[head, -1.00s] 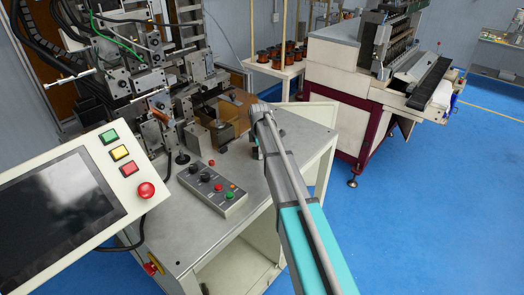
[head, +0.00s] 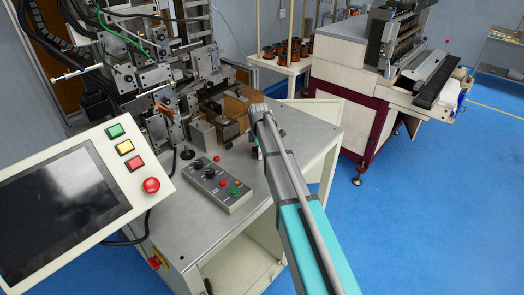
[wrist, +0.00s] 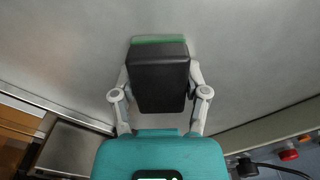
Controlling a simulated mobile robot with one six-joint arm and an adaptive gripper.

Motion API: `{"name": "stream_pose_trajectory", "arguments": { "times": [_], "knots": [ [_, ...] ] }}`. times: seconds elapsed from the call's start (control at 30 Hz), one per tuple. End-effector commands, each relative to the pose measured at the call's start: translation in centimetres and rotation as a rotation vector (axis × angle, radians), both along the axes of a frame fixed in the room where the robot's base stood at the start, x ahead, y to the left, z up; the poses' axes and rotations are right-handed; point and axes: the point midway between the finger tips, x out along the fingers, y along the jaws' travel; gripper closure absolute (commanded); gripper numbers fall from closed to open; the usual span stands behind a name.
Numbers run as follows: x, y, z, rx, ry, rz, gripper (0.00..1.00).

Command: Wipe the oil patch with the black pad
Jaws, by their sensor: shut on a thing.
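The black pad (wrist: 158,78) is in the wrist view, a dark block with a green strip along its far edge. My gripper (wrist: 159,88) is shut on it, with one grey finger on each side. The pad is over the plain grey metal tabletop (wrist: 60,50); I cannot tell whether it touches it. In the head view my arm reaches to the right side of the same tabletop (head: 185,228), and the arm mostly hides the gripper and pad. I cannot make out the oil patch in either view.
The winding machine (head: 150,75) stands at the tabletop's back left. A grey control box (head: 217,188) with buttons lies in front of it. A tilted operator panel (head: 65,190) is at the left. A second machine (head: 350,85) stands beyond, with open blue floor (head: 430,220) around it.

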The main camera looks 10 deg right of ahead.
Motion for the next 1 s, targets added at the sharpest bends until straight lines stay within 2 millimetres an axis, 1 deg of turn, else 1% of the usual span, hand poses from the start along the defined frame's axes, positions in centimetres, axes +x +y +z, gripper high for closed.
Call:
{"name": "stream_pose_trajectory", "arguments": {
  "times": [0.03, 0.2, 0.6, 0.77, 1.0],
  "knots": [
    [-0.3, 0.3, 0.0, 0.0, 0.0, 0.001, 0.86],
    [-0.6, 0.8, 0.1, 0.0, 0.0, 0.0, 0.86],
    [-0.6, 0.8, 0.2, -0.001, -0.001, 0.0, 0.86],
    [-0.6, 0.8, 1.1, -0.001, -0.001, 0.0, 0.86],
    [-0.6, 0.7, 2.9, -0.001, -0.001, -0.001, 0.86]
  ]
}}
